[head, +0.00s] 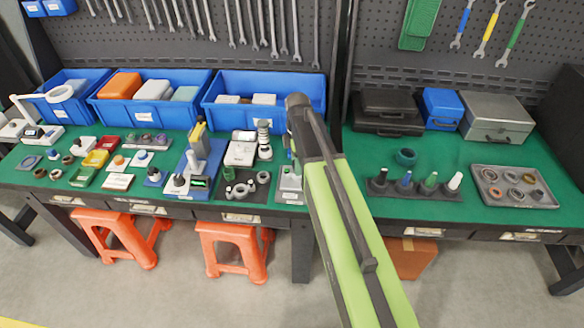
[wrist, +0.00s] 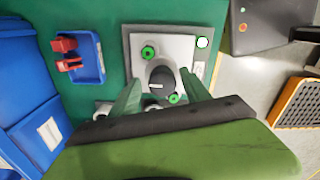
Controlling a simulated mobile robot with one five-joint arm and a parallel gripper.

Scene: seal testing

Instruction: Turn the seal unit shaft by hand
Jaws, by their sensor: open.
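The seal unit (wrist: 185,48) shows in the wrist view as a light grey plate on a dark base. Its dark round shaft knob (wrist: 162,80) has a pale line on its face and stands between green rings. In the head view the unit (head: 289,190) is partly hidden behind my arm. My gripper (wrist: 160,78) is open, with one green finger on the left of the knob and one on the right. I cannot tell whether either finger touches it. In the head view my arm hides the fingers.
A small blue tray with red parts (wrist: 98,72) lies left of the unit. Blue bins (head: 265,112) line the back of the green bench. Orange stools (head: 235,232) are below.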

